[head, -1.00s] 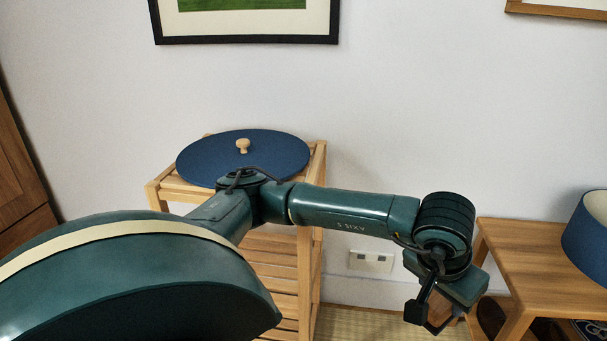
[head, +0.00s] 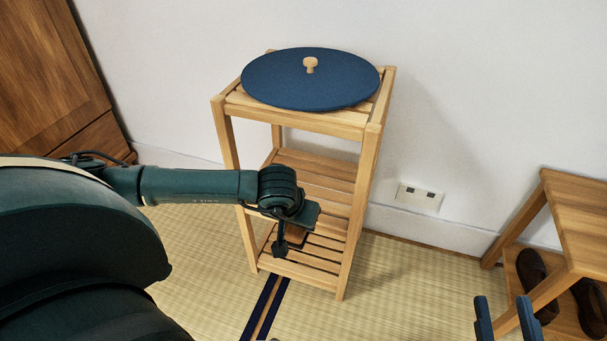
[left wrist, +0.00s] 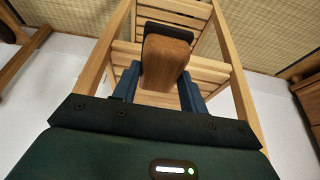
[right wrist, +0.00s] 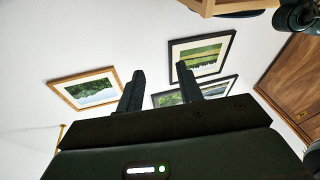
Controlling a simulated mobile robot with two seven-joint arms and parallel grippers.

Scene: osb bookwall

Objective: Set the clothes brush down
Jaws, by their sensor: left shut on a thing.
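The clothes brush (left wrist: 166,62) has a brown wooden body and a dark end. My left gripper (left wrist: 160,92) is shut on it, with one blue finger on each side. In the head view a small brown part of the brush (head: 298,237) shows below my left wrist, which hides most of the gripper. The brush is in front of the slatted wooden rack (head: 372,160), around its lower shelves; I cannot tell whether it touches a slat. My right gripper (head: 506,316) is open and empty at the lower right, and its fingers also show in the right wrist view (right wrist: 160,88).
A blue round lid (head: 330,88) with a wooden knob lies on the rack's top. A wooden bench (head: 580,215) with dark shoes (head: 531,272) under it stands at the right. A wooden cabinet (head: 40,80) stands at the left. Tatami floor (head: 420,285) between is clear.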

